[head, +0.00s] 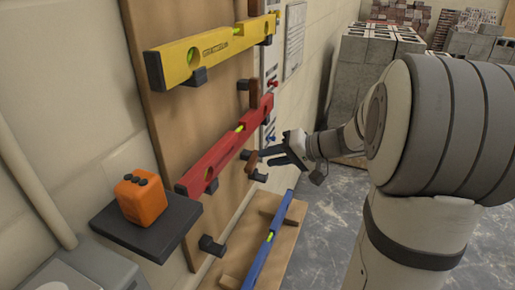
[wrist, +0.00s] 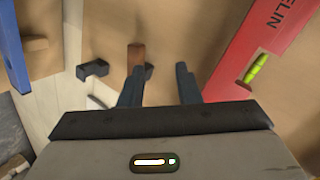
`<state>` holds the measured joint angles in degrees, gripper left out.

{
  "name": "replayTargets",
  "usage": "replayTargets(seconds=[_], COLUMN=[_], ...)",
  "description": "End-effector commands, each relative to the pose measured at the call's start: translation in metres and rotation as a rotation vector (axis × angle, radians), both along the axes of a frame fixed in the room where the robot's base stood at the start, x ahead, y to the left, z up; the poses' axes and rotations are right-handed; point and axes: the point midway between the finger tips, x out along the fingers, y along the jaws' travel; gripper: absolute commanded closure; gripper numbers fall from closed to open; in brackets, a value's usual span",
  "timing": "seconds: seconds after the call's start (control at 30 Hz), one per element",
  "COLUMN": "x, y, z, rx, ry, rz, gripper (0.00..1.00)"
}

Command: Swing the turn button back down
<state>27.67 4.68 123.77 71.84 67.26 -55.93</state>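A small brown wooden turn button (head: 252,162) sits on the wooden board below the red level, beside a dark hook. In the wrist view the turn button (wrist: 136,55) shows just beyond my left fingertip, which may cover its near end. My gripper (head: 270,157) is close to the board. In the wrist view my gripper (wrist: 159,70) has its two dark fingers apart with nothing between them. Contact with the button cannot be made out.
The red level (head: 225,150) hangs close above my gripper, to the right in the wrist view. A yellow level (head: 212,50) hangs higher, with another brown button (head: 254,93) below it. A blue level (head: 268,245) lies lower. An orange device (head: 141,198) stands on a dark shelf.

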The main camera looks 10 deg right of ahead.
Motion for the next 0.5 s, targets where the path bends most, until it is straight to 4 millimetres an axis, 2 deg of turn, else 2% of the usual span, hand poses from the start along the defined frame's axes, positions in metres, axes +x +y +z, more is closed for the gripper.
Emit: replayTargets(seconds=[0.03,0.33,0.5], x=[-0.002,-0.014,-0.017], y=[0.001,-0.005,-0.009], z=[0.014,0.056,0.070], rx=[-0.088,-0.691,-0.911], ry=[-0.072,-0.534,-0.694], rz=[0.047,0.434,0.604], gripper=[0.74,0.99,1.00])
